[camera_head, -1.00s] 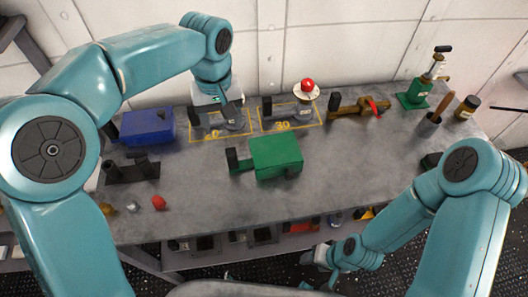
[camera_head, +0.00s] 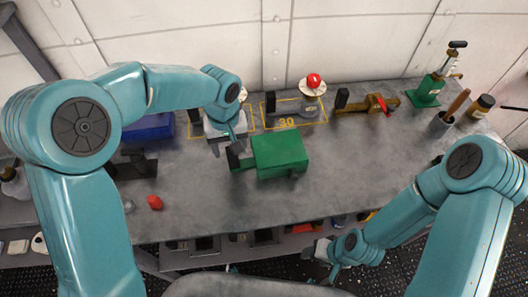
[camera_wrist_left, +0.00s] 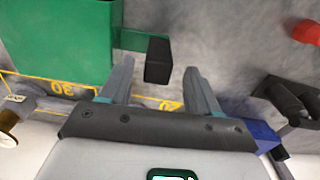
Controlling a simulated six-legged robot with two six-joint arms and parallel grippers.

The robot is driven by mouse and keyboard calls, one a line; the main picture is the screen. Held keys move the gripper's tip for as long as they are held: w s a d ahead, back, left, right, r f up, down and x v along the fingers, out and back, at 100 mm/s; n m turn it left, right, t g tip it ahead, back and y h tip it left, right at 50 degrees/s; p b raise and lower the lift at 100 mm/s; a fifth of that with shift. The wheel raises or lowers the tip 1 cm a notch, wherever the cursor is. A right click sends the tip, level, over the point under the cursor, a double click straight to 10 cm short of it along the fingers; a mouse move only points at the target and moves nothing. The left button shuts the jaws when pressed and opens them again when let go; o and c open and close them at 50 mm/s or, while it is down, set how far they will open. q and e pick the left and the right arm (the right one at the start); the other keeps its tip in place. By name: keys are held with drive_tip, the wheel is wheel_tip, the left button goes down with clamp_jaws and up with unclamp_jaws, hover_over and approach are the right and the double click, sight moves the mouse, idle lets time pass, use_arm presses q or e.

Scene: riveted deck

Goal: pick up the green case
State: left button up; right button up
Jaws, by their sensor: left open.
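The green case (camera_head: 280,154) lies on the grey workbench, with a dark upright grip (camera_head: 234,158) joined to its left side by a green arm. In the left wrist view the case (camera_wrist_left: 62,45) fills the upper left, and its black grip (camera_wrist_left: 158,60) shows in the gap between the fingertips. My left gripper (camera_head: 236,139) is open and empty, just behind and above the grip; its spread fingers (camera_wrist_left: 158,72) show in the wrist view. I cannot tell the remaining height. My right gripper (camera_head: 322,252) is low in front of the bench, its fingers too small to read.
A blue case (camera_head: 148,127) is partly behind my left arm. A brass valve (camera_head: 368,104), a green pump (camera_head: 428,92) and a cup (camera_head: 440,122) stand rightward. A red item (camera_head: 154,202) lies front left.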

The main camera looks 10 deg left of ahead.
use_arm(q)
drive_tip(key=f, duration=0.1)
drive_tip(key=f+p, duration=0.1)
drive_tip(key=f, duration=0.3)
drive_tip(key=shift+w+d, duration=0.15)
drive_tip(key=shift+w, duration=0.1)
drive_tip(key=shift+s+f, duration=0.1)
drive_tip(key=shift+f, duration=0.05)
drive_tip(key=shift+s, duration=0.1)
drive_tip(key=c, duration=0.9)
clamp_jaws()
